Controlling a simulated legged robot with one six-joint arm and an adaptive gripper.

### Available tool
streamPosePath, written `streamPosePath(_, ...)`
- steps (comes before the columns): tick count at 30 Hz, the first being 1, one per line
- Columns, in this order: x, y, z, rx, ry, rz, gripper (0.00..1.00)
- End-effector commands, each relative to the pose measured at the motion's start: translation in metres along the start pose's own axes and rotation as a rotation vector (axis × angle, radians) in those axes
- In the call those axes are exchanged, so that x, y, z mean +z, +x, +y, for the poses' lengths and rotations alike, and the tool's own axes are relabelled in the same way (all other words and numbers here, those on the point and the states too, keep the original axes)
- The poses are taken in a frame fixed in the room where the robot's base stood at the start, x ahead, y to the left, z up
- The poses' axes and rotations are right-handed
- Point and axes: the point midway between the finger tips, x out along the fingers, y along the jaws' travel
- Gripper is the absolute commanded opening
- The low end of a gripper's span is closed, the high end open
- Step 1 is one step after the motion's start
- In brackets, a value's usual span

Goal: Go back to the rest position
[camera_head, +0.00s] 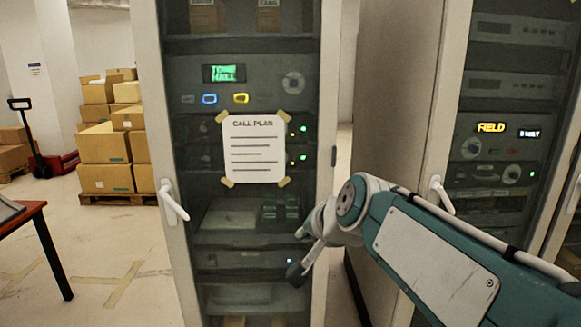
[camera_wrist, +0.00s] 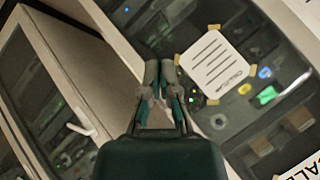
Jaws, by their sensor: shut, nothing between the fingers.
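My gripper (camera_head: 303,250) is in front of the lower glass front of the middle cabinet (camera_head: 325,60), below and to the right of the call plan sheet (camera_head: 254,150). In the wrist view my gripper (camera_wrist: 160,80) has its two fingers close together, with nothing held between them. The call plan sheet (camera_wrist: 215,63) is to the right of the fingertips there, apart from them. The cabinet's green display (camera_head: 224,73) reads "TOWN HALL". My arm reaches in from the lower right and hides part of the right cabinet (camera_head: 455,60).
The right cabinet has a yellow "FIELD" display (camera_head: 491,127) and a white handle (camera_head: 441,195). Another white handle (camera_head: 172,200) is on the middle cabinet's left side. Stacked boxes (camera_head: 105,178), a pallet jack (camera_head: 38,150) and a table (camera_head: 30,213) stand left. Floor shows between them.

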Motion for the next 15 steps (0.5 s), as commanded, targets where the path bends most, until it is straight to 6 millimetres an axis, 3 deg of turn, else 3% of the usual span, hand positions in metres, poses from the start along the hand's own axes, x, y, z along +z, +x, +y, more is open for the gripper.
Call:
streamPosePath(3, 0.03, -0.032, 0.052, 0.106, -0.133, -0.021, 0.0)
streamPosePath(9, 0.089, -0.073, 0.139, 0.288, -0.346, -0.096, 0.0)
streamPosePath(12, 0.116, -0.088, 0.176, 0.364, -0.43, -0.139, 0.0)
streamPosePath(15, 0.135, -0.097, 0.2, 0.417, -0.486, -0.174, 0.0)
